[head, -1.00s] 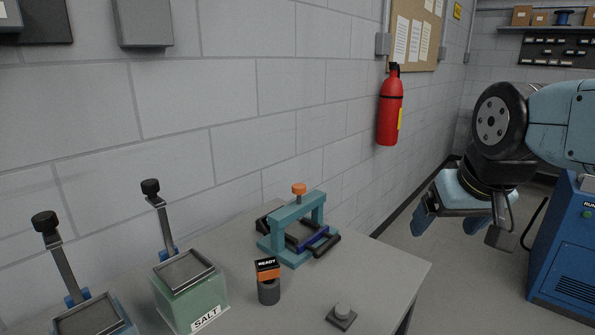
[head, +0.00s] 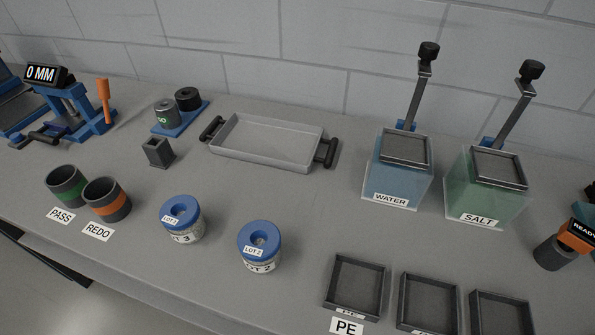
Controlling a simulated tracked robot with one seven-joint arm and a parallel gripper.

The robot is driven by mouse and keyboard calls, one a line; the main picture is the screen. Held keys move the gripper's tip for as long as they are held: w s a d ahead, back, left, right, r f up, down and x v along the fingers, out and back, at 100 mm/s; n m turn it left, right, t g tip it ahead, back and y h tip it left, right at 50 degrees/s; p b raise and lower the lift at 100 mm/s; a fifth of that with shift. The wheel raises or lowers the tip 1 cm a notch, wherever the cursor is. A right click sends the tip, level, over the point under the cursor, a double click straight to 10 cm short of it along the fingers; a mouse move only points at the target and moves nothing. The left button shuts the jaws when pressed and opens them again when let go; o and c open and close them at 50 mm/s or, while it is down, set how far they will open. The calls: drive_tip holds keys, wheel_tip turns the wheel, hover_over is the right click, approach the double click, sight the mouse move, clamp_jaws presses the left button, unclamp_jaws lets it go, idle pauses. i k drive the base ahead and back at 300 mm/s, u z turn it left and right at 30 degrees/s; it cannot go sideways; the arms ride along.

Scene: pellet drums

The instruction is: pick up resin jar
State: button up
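Two small jars with blue lids stand upright on the grey bench in the head view. The left jar (head: 182,222) has a body label partly reading "T 3"; its small lid label is hard to read. The right jar (head: 259,247) is labelled LOT 2. Nothing visible is marked "resin", so I cannot tell which jar is meant. Both stand apart from each other, with nothing touching them. My gripper is not in this view.
PASS (head: 66,187) and REDO (head: 108,202) cups stand left of the jars. A grey tray (head: 262,160) lies behind them. WATER (head: 400,175) and SALT (head: 488,195) boxes with upright levers stand right. Small black trays (head: 357,286) sit front right.

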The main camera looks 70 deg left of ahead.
sight(181, 214)
drive_tip(key=u, duration=0.1)
drive_tip(key=i, duration=0.15)
drive_tip(key=u, duration=3.1)
drive_tip(key=k, duration=0.85)
drive_tip(key=u, duration=0.2)
drive_tip(key=i, duration=0.85)
drive_tip(key=z, duration=0.05)
